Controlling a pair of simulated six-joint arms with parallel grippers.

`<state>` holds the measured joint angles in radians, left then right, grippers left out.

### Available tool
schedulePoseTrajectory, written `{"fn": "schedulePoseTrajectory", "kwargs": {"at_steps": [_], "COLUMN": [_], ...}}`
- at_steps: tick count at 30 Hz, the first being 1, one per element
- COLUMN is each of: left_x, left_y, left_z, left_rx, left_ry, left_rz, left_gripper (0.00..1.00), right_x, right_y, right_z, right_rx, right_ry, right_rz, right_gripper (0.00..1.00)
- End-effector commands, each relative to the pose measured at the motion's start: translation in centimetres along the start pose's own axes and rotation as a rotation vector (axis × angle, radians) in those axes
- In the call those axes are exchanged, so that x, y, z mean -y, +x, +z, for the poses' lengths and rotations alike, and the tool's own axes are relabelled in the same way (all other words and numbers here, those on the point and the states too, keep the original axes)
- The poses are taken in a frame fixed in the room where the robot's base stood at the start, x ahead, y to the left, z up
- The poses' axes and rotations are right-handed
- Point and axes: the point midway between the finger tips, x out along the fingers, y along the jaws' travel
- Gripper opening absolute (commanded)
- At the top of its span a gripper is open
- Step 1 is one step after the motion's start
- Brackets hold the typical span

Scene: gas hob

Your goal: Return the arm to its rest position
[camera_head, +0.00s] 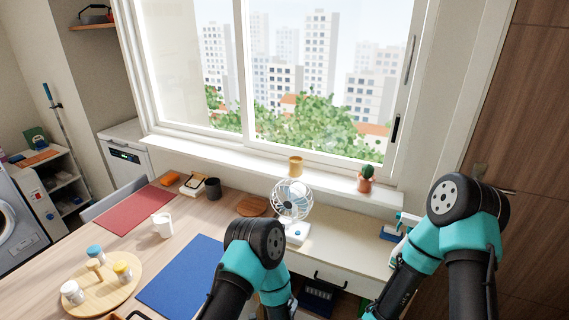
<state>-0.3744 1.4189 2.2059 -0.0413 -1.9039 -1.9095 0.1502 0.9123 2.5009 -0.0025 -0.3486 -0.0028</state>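My two arms, black and teal, rise from the bottom of the head view. The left arm's bent joint is near the middle, in front of the wooden table (195,222). The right arm's bent joint is at the right, in front of the wooden cabinet door. Both arms fold back down toward the bottom edge. Neither gripper shows in the frame, so I cannot see whether they hold anything. No gas hob is visible.
A white fan (291,204) stands behind my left arm. A blue mat (184,275), a white mug (162,224) and a round wooden tray (124,289) with jars are at left. A potted cactus (365,180) sits on the window sill (240,161).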

Motion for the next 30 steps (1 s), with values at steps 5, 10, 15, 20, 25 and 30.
{"fn": "schedulePoseTrajectory", "kwargs": {"at_steps": [5,10,15,20,25,30], "left_x": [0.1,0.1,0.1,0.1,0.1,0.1], "left_y": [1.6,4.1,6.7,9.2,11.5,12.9], "left_z": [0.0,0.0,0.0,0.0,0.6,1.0], "left_rx": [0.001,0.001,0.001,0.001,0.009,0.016], "left_ry": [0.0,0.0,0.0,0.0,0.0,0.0], "left_rz": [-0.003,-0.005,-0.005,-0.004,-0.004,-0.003], "left_gripper": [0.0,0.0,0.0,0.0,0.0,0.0], "right_x": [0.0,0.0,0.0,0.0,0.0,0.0], "right_y": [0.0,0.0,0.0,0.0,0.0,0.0], "right_z": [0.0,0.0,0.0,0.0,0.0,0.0], "right_rx": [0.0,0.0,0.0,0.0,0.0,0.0], "right_ry": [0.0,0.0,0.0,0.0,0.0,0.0], "right_rz": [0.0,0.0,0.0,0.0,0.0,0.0], "right_gripper": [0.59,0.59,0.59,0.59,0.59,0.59]}}
